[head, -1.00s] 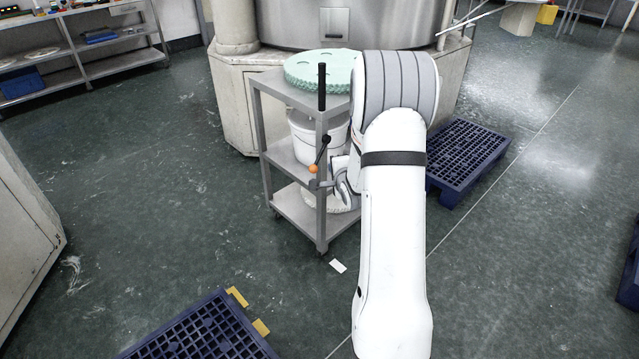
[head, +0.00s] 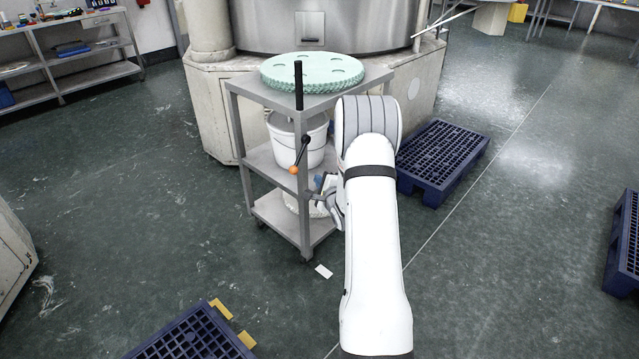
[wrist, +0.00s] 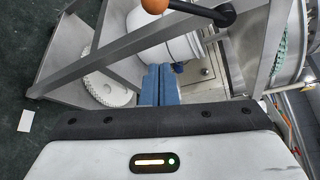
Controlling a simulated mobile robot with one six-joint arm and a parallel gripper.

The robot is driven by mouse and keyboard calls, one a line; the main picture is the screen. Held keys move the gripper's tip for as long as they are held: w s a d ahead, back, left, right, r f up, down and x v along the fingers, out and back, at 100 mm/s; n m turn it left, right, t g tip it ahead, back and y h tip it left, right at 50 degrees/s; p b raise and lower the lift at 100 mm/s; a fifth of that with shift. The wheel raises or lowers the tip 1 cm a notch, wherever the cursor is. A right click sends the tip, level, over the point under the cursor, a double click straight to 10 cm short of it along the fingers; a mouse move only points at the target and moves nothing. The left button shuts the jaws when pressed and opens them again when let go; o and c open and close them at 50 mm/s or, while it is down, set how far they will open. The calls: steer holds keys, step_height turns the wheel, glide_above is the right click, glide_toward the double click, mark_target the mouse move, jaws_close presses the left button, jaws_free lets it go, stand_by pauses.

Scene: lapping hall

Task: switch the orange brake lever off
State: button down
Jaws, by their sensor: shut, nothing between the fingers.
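The orange brake lever (head: 293,170) is a short black rod with an orange ball end, on a corner post of the grey trolley (head: 305,215). The rod slants down and left from a black hub to the ball. In the wrist view the orange ball (wrist: 155,5) is cut by the top edge, with the black rod running right. My gripper (head: 318,184) is right of and slightly below the ball in the head view, partly hidden by my arm. In the wrist view my gripper's blue fingers (wrist: 160,75) are together and empty, apart from the lever.
The trolley carries a pale green toothed disc (head: 312,72) on top and a white bucket (head: 297,140) on its middle shelf. A black upright handle (head: 298,85) rises at its corner. Blue pallets stand right (head: 443,160) and front left (head: 190,335). Floor left of the trolley is clear.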

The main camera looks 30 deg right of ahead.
mark_target(300, 157)
steer(key=a+b+x, duration=0.1)
steer(key=x, duration=0.6)
steer(key=shift+s+a+r+b, duration=0.25)
steer(key=shift+a+r, duration=0.15)
steer(key=shift+a, duration=0.3)
steer(key=shift+s+a+r+b, duration=0.2)
steer(key=shift+a+r, duration=0.25)
steer(key=shift+a, duration=0.25)
